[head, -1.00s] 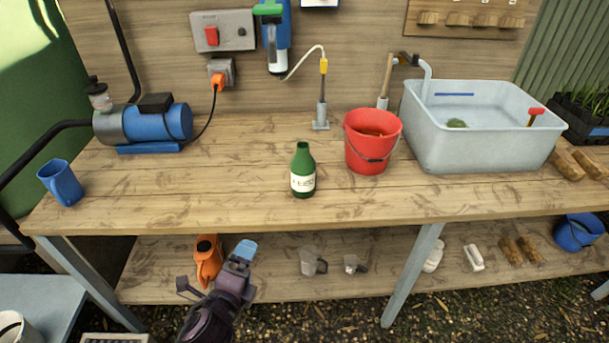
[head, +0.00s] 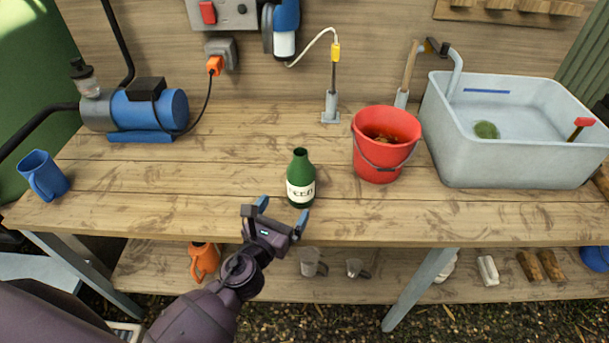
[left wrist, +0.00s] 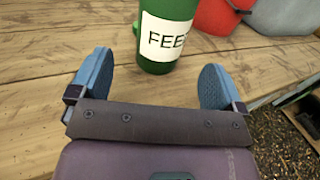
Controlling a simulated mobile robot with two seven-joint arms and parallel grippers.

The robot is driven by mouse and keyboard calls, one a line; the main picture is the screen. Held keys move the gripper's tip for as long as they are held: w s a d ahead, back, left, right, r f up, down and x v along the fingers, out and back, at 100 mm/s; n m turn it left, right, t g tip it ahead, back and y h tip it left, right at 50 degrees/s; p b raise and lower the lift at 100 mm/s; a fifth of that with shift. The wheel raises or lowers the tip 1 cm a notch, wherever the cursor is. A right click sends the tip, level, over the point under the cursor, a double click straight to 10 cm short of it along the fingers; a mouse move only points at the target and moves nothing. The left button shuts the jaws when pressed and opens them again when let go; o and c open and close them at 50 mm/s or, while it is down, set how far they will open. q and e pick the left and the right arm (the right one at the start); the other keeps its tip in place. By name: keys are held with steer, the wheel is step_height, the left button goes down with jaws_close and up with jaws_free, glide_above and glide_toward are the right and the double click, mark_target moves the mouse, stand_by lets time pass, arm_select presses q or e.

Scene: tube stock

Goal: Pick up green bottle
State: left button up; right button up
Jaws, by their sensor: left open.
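The green bottle (head: 301,180) with a white label stands upright on the wooden workbench (head: 200,205), near its front edge. My left gripper (head: 282,211) is open and empty at the bench's front edge, just in front of the bottle and apart from it. In the left wrist view the bottle (left wrist: 165,38) stands beyond the blue fingertips (left wrist: 157,82), roughly centred between them; its top is cut off. My right gripper is not in view.
A red bucket (head: 382,146) stands right of the bottle, with a grey sink (head: 510,155) beyond it. A blue mug (head: 43,176) and a blue pump (head: 148,110) are at the left. The bench between mug and bottle is clear.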

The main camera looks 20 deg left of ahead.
mark_target(296, 191)
arm_select(q)
steer(key=w, duration=0.3)
steer(key=shift+w+d+r, duration=0.1)
steer(key=shift+w+d, duration=0.05)
steer(key=shift+d, duration=0.05)
steer(key=shift+w+d+r, duration=0.1)
steer(key=shift+w, duration=0.6)
steer(key=w, duration=0.3)
steer(key=shift+w+d+r+p, duration=0.15)
steer(key=shift+d+p, duration=0.15)
steer(key=shift+d, duration=0.05)
steer(key=shift+w, duration=0.6)
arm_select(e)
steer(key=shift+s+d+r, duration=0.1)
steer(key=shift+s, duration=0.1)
arm_select(q)
steer(key=shift+c, duration=0.2)
steer(key=c, duration=1.2)
steer(key=shift+o, duration=0.2)
steer(key=shift+r, duration=0.15)
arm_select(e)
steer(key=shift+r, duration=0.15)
